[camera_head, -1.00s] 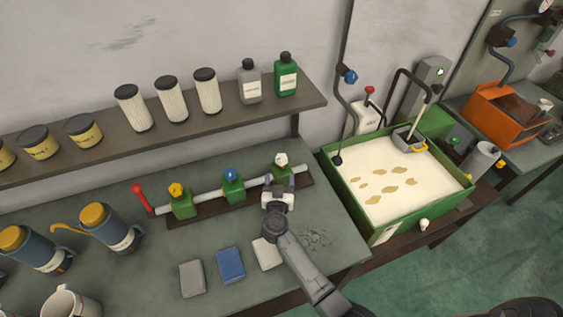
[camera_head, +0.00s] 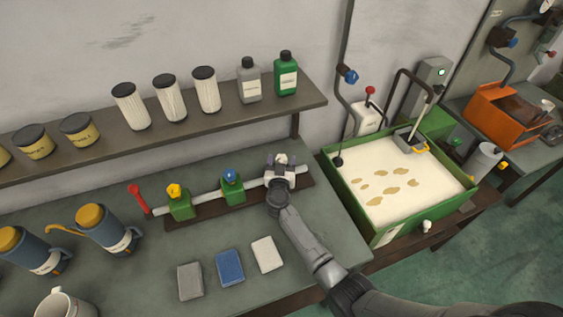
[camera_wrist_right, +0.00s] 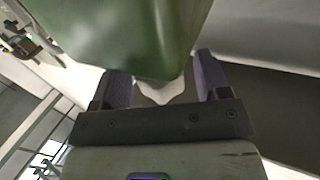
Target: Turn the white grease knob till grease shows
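The white grease knob (camera_head: 281,158) tops the rightmost green block on a pipe manifold (camera_head: 207,194) on the workbench. My right gripper (camera_head: 281,163) is over that block and largely hides it, with its fingers around the knob. In the right wrist view, the gripper (camera_wrist_right: 160,78) has its fingers apart, with the white knob (camera_wrist_right: 164,92) between them and a visible gap on each side. The green block (camera_wrist_right: 130,30) fills the top of that view. I cannot make out any grease. My left gripper is out of view.
A yellow knob (camera_head: 174,190), a blue knob (camera_head: 230,174) and a red lever (camera_head: 139,199) are on the same manifold. Grey, blue and white pads (camera_head: 230,267) lie in front. A shelf (camera_head: 200,126) with bottles and filters hangs behind. A green-rimmed tank (camera_head: 371,239) stands right.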

